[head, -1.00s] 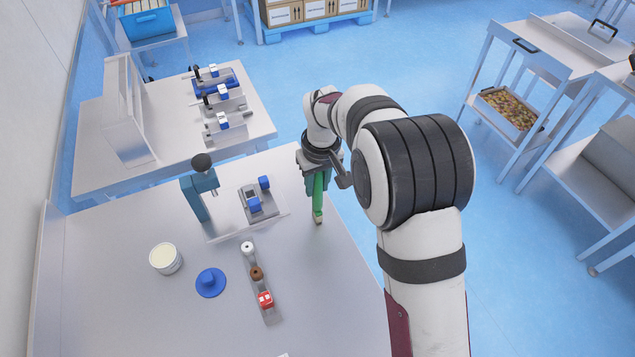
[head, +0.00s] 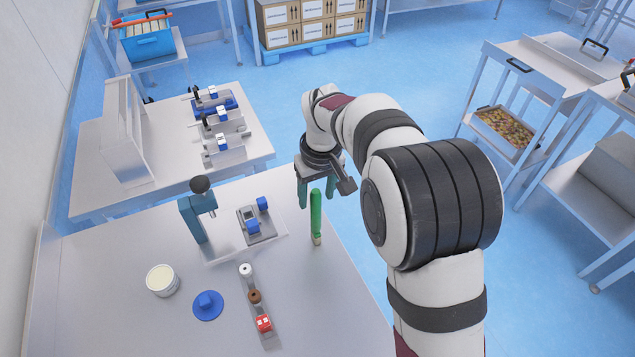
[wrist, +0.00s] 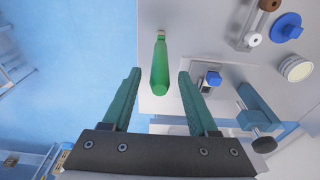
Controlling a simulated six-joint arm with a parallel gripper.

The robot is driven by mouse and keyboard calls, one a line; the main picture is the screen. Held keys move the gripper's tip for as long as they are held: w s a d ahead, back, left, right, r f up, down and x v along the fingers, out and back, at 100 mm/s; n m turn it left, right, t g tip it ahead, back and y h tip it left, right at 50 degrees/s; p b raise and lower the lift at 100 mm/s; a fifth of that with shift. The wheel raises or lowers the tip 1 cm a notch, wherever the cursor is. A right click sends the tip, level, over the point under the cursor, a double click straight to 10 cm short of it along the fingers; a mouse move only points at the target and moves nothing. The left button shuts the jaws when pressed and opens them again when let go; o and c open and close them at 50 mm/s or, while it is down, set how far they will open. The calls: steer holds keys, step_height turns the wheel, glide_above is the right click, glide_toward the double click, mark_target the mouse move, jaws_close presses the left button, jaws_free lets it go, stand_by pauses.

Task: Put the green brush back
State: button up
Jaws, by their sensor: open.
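The green brush (head: 316,213) stands upright near the right edge of the worktable, with its pale end down at the table top. My gripper (head: 317,200) is open, just behind and above the brush's green handle in the head view. In the wrist view the brush (wrist: 160,68) shows in the gap ahead of the two teal fingers (wrist: 158,90), and neither finger touches it. Whether anything holds the brush up from below cannot be told.
On the worktable (head: 190,325) are a teal press (head: 195,218), a grey fixture with blue parts (head: 252,224), a white tub (head: 163,281), a blue knobbed disc (head: 207,305) and a strip with a red block (head: 264,323). The front of the table beside the brush is clear.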

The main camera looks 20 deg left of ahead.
step_height(320, 180, up, 7)
steer(key=s+d+r+m, duration=0.4)
steer(key=s+d, duration=0.2)
steer(key=d, duration=0.4)
steer(key=s+d+f+m, duration=0.2)
steer(key=s+d+m, duration=0.3)
steer(key=s, duration=0.5)
steer(key=s+d+f+m+g, duration=0.1)
steer(key=s+d+f+m, duration=0.1)
steer(key=s+d+m, duration=0.3)
steer(key=s+d, duration=0.3)
steer(key=s, duration=0.3)
steer(key=shift+f+m+y, duration=0.3)
steer(key=shift+y, duration=0.1)
